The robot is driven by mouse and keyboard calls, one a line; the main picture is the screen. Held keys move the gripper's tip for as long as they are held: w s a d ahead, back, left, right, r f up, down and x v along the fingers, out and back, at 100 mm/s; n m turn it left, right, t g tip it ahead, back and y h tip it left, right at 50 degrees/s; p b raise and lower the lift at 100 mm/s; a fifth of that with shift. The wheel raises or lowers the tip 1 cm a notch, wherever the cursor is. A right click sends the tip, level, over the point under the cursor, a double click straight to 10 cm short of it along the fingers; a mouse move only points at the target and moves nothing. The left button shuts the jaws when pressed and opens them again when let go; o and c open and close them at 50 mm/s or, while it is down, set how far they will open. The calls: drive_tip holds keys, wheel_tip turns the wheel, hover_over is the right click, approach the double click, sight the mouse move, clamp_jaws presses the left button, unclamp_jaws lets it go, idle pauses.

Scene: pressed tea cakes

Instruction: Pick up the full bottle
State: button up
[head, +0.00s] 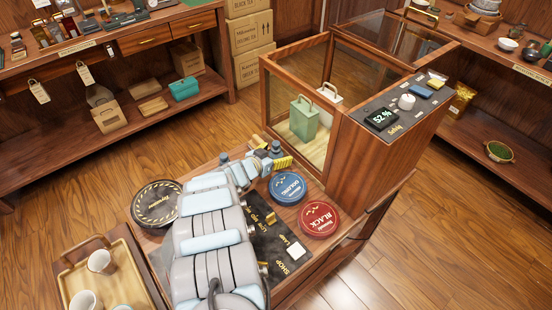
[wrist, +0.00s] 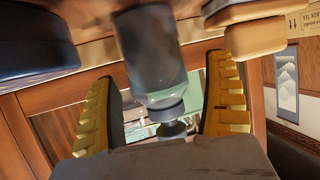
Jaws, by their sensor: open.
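My gripper (head: 270,157), with yellow ribbed fingers, is open at the far edge of the counter by the glass cabinet. In the wrist view, where the scene appears upside down, my gripper (wrist: 166,110) has a finger on each side of a dark grey-blue bottle (wrist: 150,62) with a narrow neck. No clear contact shows. A small dark bottle top (head: 277,147) shows between the fingers in the head view. A second dark top (head: 224,158) shows left of my gripper, its body mostly hidden by my arm. I cannot tell how full either is.
A blue tin (head: 288,187) and a red tin (head: 318,219) sit right of my arm; a black round tin (head: 155,205) is left. The glass-sided wooden cabinet (head: 345,145) stands close beyond my gripper. A tray (head: 73,272) with cups is at lower left.

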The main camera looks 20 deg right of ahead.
sight(275, 147)
drive_tip(key=shift+d, duration=0.1)
drive_tip(key=shift+c, duration=0.3)
drive_tip(key=c, duration=1.3)
wheel_tip(275, 147, up, 3)
drive_tip(key=shift+w+r+p, duration=0.1)
drive_tip(key=shift+r+p, duration=0.05)
drive_tip(key=shift+p, duration=0.5)
drive_tip(key=shift+s+r, duration=0.2)
drive_tip(key=shift+r, duration=0.1)
drive_tip(key=shift+s+a+r+p, duration=0.35)
drive_tip(key=shift+s+a+r, duration=0.1)
drive_tip(key=shift+r, duration=0.05)
drive_tip(key=s+a+r+p, duration=0.7)
drive_tip(key=s+p, duration=0.3)
drive_tip(key=p, duration=0.3)
drive_tip(key=shift+r, duration=0.55)
